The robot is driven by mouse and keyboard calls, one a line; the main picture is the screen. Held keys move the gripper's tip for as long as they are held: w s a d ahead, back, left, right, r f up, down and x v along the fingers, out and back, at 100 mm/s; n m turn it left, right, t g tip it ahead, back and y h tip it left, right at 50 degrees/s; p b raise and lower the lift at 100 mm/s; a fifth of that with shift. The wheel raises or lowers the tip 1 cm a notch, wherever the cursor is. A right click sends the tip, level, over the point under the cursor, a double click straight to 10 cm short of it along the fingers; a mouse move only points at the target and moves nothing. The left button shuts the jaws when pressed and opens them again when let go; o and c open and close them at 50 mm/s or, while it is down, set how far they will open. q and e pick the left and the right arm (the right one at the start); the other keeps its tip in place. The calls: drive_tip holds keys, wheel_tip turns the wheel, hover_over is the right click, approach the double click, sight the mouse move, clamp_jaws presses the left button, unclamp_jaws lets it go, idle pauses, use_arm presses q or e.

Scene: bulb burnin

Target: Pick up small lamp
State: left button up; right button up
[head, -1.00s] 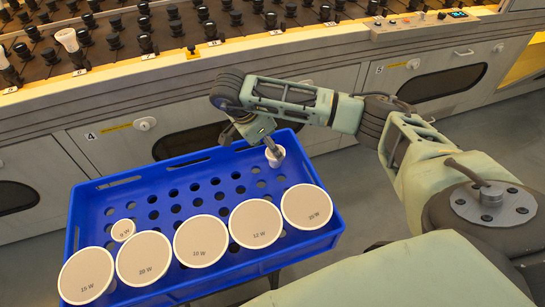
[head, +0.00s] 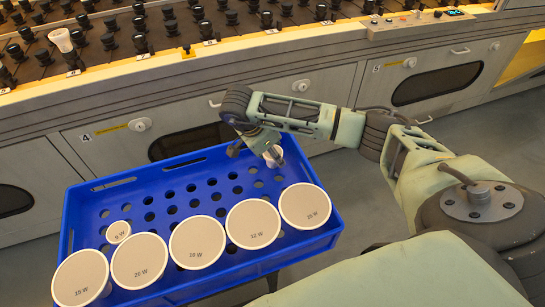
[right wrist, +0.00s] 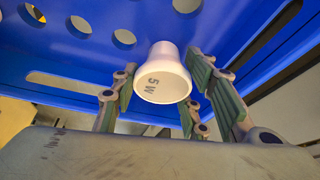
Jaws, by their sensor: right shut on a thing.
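My right gripper (head: 266,149) is at the far right part of the blue crate (head: 108,184), shut on a small white lamp (head: 275,156). In the right wrist view this lamp (right wrist: 163,75) is between the finger pads, its round face towards the camera with a mark that looks like 5 W. Whether it is clear of the crate floor is hard to tell. Another small lamp (head: 118,231) stands in the crate at the left. My left gripper is not in view.
Several large round-faced lamps, such as the 10 W (head: 197,242) and 25 W (head: 305,206), line the crate's near side. Behind is a rack bench (head: 270,65) with rows of black sockets and one white lamp (head: 60,38) at left. The crate's middle is free.

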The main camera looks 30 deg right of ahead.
drive_tip(key=c, duration=0.4)
drive_tip(key=shift+c, duration=0.2)
